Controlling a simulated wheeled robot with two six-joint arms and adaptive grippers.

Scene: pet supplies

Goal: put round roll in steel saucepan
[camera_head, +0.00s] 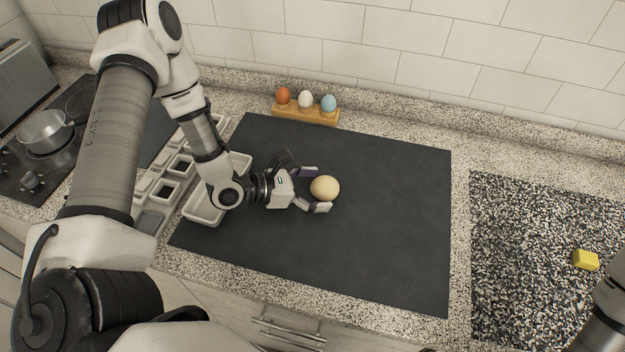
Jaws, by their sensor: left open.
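The round roll (325,188) is a pale tan ball on the dark mat (390,240), near its middle. My left gripper (314,189) reaches it from the left. Its fingers are open, one at the far side and one at the near side of the roll's left part. Whether they touch the roll I cannot tell. The steel saucepan (45,131) stands on the black cooktop at the far left, and its inside looks empty. Part of my right arm shows at the lower right edge, but its gripper is out of view.
A wooden holder (306,112) with orange, white and blue eggs stands behind the mat. A light compartment tray (203,204) lies under my left arm. A yellow block (586,260) lies on the speckled mat (520,240) at the right. The dark mat's right half is clear.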

